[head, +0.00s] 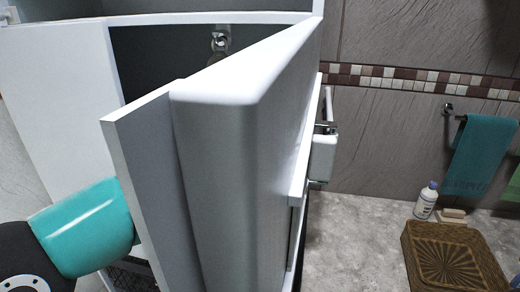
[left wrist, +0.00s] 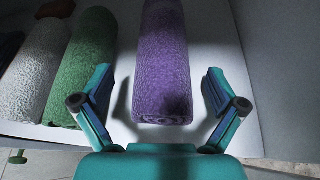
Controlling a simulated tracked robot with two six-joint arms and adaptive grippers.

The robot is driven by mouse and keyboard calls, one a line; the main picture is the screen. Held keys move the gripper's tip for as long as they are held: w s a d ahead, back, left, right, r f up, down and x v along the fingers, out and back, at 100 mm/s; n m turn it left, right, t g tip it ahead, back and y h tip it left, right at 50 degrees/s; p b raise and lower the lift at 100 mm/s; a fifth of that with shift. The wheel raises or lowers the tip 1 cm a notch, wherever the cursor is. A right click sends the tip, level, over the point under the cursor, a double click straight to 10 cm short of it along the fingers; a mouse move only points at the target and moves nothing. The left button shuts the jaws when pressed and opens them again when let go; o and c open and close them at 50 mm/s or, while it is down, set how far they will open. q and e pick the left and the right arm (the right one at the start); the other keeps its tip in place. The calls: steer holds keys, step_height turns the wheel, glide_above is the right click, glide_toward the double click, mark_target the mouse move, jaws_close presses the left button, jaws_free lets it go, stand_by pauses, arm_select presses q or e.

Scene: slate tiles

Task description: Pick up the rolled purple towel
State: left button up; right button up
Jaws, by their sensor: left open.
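The rolled purple towel (left wrist: 163,62) lies on a white shelf (left wrist: 216,40) in the left wrist view, its near end facing me. My left gripper (left wrist: 160,98) is open, with one teal finger on each side of the towel's near end and a gap on both sides. In the head view my teal left arm link reaches behind a white cabinet panel at the left; the left gripper and the towel are hidden there. My right gripper is not in view.
A green rolled towel (left wrist: 85,65) and a white one (left wrist: 38,65) lie left of the purple one. White cabinet panels (head: 240,130) fill the middle of the head view.

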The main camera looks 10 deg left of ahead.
arm_select(q)
steer(key=x, duration=0.3)
steer(key=shift+w+d+f+p, duration=0.1)
steer(key=shift+w+p, duration=0.1)
steer(key=shift+p, duration=0.1)
steer(key=shift+c, duration=0.2)
steer(key=c, duration=1)
